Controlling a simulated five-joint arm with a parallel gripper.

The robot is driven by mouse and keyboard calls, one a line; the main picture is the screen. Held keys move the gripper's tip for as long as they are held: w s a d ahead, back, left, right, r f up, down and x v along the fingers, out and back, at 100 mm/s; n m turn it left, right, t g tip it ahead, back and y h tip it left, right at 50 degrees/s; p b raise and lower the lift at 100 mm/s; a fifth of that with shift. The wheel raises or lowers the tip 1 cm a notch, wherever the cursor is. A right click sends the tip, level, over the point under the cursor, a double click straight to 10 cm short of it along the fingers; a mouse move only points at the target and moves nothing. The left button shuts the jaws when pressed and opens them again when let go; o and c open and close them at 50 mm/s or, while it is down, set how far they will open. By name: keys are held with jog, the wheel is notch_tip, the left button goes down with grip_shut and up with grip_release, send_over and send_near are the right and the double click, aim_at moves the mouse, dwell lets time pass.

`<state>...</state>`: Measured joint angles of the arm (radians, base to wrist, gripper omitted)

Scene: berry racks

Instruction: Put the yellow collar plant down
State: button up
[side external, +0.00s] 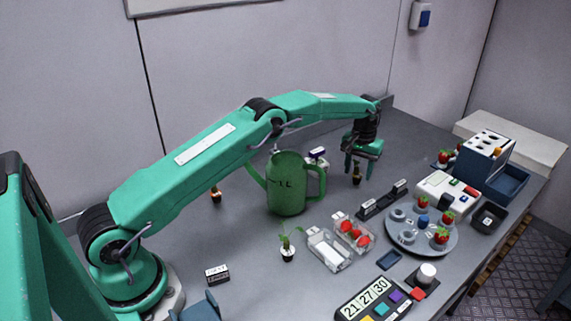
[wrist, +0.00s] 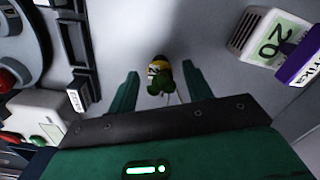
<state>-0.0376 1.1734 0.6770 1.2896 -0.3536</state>
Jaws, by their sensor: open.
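The yellow collar plant (wrist: 160,68) is a small dark pot with a yellow band and green leaves. In the wrist view it sits between the two fingers of my gripper (wrist: 159,72), with a gap on each side. In the side view the plant (side external: 357,177) appears upright on the grey table behind the round tray. My gripper (side external: 357,163) is open, pointing down over it. Part of the plant is hidden by the fingers in the side view.
A green watering can (side external: 287,185) stands left of my gripper. A small box with a purple label (side external: 318,154) is close by.

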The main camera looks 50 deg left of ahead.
aim_at(357, 175)
notch_tip(357, 175, up, 12)
dwell(0.7)
jog(key=shift+r, duration=0.15)
dwell(0.5)
